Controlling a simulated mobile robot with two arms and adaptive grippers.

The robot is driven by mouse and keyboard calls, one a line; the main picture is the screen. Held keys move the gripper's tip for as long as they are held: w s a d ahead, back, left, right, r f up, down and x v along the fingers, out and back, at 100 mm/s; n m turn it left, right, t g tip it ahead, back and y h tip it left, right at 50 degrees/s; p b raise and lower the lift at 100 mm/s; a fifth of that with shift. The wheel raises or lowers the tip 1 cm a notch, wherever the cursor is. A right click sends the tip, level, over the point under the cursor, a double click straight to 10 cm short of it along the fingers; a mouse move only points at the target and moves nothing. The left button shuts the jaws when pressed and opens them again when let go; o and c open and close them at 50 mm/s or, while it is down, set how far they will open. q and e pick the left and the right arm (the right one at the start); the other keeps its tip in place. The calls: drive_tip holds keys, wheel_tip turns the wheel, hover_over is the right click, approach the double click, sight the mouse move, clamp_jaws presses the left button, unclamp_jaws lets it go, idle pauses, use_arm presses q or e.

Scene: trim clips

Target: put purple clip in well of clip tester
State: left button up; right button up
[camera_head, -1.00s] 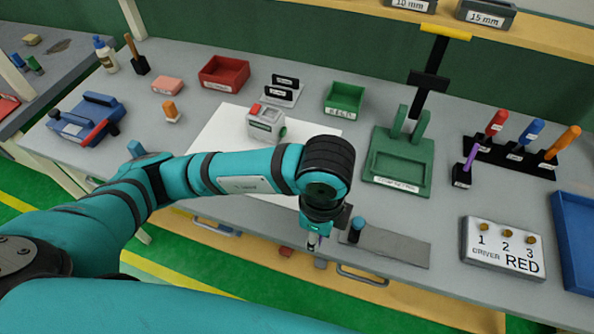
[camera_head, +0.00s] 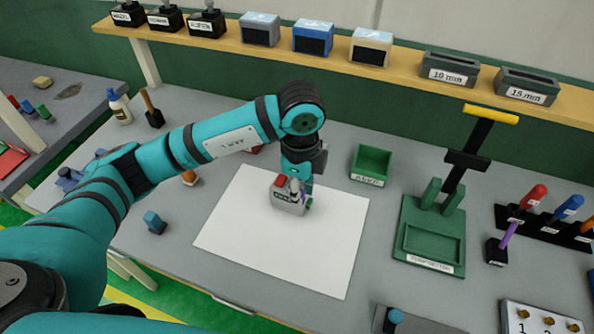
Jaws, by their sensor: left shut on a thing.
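A small grey box with a red part on top and a label on its front (camera_head: 284,205), which I take for the clip tester, stands on a white sheet (camera_head: 240,235). My left gripper (camera_head: 296,190) points down right at this box, its fingertips over or against the top right side. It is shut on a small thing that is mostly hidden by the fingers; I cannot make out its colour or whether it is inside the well. A green bit shows beside the fingertips. The purple clip is not clearly visible elsewhere. My right gripper is not in view.
A green bin (camera_head: 371,165) stands right of the sheet. Further right is a green fixture with a tall lever (camera_head: 430,228), then a stand of coloured-handled tools (camera_head: 545,230). A blue block (camera_head: 154,222) lies to the left. A shelf (camera_head: 330,58) runs behind.

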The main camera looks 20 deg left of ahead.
use_arm(q)
drive_tip(key=w, duration=0.1)
drive_tip(key=w+a, duration=0.1)
drive_tip(key=w+a+p, duration=0.1)
drive_tip(key=w, duration=0.1)
drive_tip(key=shift+f, duration=0.1)
drive_tip(key=shift+w+a+f+p, duration=0.1)
drive_tip(key=shift+w+a+p, duration=0.1)
drive_tip(key=shift+w, duration=0.3)
drive_tip(key=shift+w+a+f+p, duration=0.1)
drive_tip(key=shift+w+p, duration=0.05)
drive_tip(key=shift+w, duration=0.35)
drive_tip(key=shift+w+f, duration=0.1)
drive_tip(key=shift+f, duration=0.05)
wheel_tip(320, 180, down, 2)
drive_tip(key=shift+f+p, duration=0.1)
drive_tip(key=shift+p, duration=0.8)
drive_tip(key=shift+f, duration=0.7)
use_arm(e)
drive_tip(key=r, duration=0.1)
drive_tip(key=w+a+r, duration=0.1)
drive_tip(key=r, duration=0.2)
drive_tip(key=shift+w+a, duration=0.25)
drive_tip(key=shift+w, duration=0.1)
use_arm(q)
drive_tip(key=o, duration=0.3)
drive_tip(key=shift+f, duration=0.1)
drive_tip(key=o, duration=0.5)
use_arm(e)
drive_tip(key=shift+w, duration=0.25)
